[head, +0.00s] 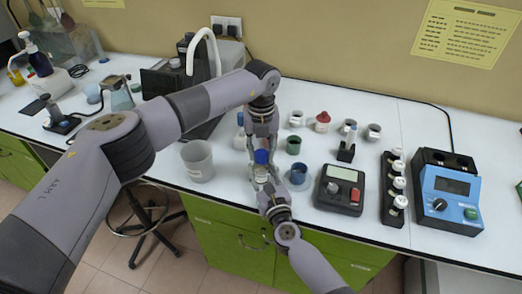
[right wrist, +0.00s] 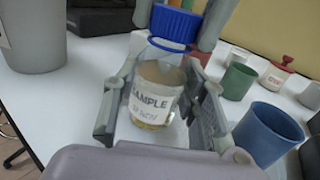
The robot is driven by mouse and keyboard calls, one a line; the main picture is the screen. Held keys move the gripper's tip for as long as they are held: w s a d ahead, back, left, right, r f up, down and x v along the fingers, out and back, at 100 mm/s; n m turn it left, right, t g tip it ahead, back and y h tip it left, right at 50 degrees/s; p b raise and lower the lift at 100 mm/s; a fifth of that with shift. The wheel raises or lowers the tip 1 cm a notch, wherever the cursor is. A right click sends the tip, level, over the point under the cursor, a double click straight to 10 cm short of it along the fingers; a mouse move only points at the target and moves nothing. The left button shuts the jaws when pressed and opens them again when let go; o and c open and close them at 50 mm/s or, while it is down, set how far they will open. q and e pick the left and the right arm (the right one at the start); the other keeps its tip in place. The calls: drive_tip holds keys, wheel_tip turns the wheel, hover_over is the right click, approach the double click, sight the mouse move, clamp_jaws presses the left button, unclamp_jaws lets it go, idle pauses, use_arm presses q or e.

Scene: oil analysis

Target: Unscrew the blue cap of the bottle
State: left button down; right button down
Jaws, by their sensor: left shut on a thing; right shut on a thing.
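The sample bottle (right wrist: 152,95) is clear, with a white label reading SAMPLE and some amber liquid low inside. It stands upright between the fingers of my right gripper (right wrist: 160,118), which is shut on its body. The blue cap (right wrist: 173,24) is at the bottle's top, with a thin blue ring just under it; I cannot tell whether cap and neck are apart. My left gripper (head: 261,148) comes down from above, its fingers on both sides of the blue cap (head: 261,157), shut on it. In the head view the bottle is largely hidden by my right gripper (head: 264,180).
A grey beaker (head: 198,162) stands left of the bottle. A blue cup (head: 298,175) and a green cup (head: 293,145) are close on the right. A dark meter (head: 340,190), a vial rack (head: 393,190) and a blue instrument (head: 450,190) stand further right.

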use_arm(q)
drive_tip(key=n, duration=1.3)
drive_tip(key=shift+n, duration=0.3)
drive_tip(key=shift+r, duration=0.2)
drive_tip(key=shift+r, duration=0.95)
